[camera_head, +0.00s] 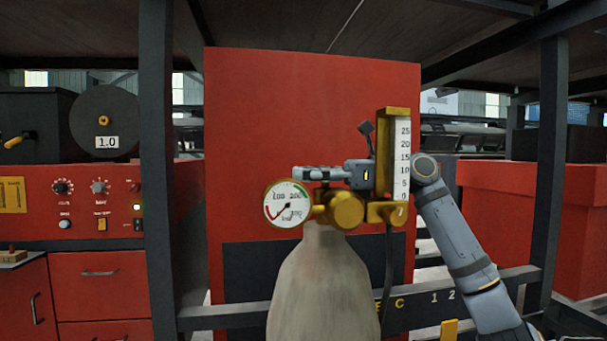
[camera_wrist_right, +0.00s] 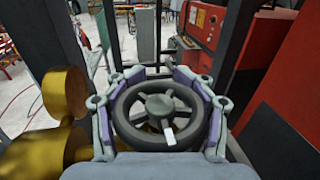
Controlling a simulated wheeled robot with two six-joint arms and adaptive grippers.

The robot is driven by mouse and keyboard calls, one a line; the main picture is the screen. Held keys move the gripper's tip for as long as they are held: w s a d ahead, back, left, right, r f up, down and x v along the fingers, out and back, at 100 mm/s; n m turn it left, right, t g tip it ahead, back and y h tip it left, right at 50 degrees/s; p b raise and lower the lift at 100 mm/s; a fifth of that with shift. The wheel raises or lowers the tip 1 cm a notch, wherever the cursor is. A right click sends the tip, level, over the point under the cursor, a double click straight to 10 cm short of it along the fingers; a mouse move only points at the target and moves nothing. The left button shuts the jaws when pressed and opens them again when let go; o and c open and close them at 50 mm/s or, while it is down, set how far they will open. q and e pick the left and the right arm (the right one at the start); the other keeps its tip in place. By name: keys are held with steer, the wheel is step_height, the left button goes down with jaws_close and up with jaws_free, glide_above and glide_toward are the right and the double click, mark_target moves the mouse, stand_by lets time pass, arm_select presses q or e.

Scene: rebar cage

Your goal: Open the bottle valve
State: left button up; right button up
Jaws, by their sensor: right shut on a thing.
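A pale grey gas bottle (camera_head: 325,285) stands upright in the middle of the head view. My right gripper (camera_head: 318,173) reaches in from the right behind the flow scale, above the gauge. In the right wrist view, the dark spoked bottle valve handwheel (camera_wrist_right: 160,115) lies between the fingers of my right gripper (camera_wrist_right: 158,84), which are shut around its rim. My left gripper is not in view.
A red cabinet panel (camera_head: 300,110) stands behind the bottle. A red welding machine (camera_head: 95,200) with knobs and drawers is at the left.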

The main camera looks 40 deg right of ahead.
steer(key=shift+w, duration=0.1)
steer(key=shift+c, duration=0.7)
steer(key=shift+r, duration=0.1)
